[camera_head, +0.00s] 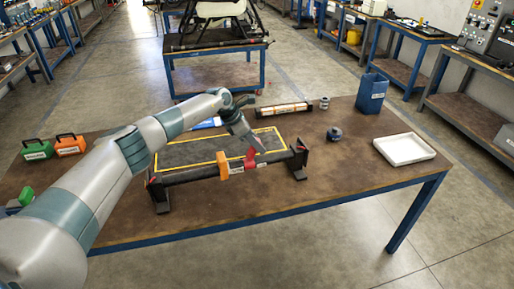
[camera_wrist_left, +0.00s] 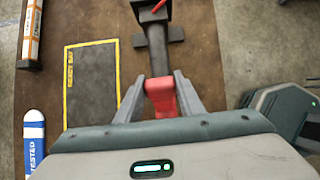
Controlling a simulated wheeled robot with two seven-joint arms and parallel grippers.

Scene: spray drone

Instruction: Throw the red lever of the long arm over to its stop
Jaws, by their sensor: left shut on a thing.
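The long arm (camera_head: 195,173) is a black tube held across two black stands near the table's front, with an orange clamp (camera_head: 232,169) around it. The red lever (camera_head: 251,158) sits on the tube just right of the orange clamp. In the left wrist view the red lever (camera_wrist_left: 161,96) is between the two grey fingers of my left gripper (camera_wrist_left: 160,92). My left gripper (camera_head: 257,146) is shut on the lever from above. The fingers hide part of the lever, and I cannot tell how far it is turned. My right gripper is not in view.
A black mat with a yellow border (camera_head: 200,152) lies behind the tube. A white tray (camera_head: 404,149), a blue bin (camera_head: 371,93) and a dark round part (camera_head: 334,134) stand to the right. Green (camera_head: 38,149) and orange (camera_head: 70,144) cases sit at the left.

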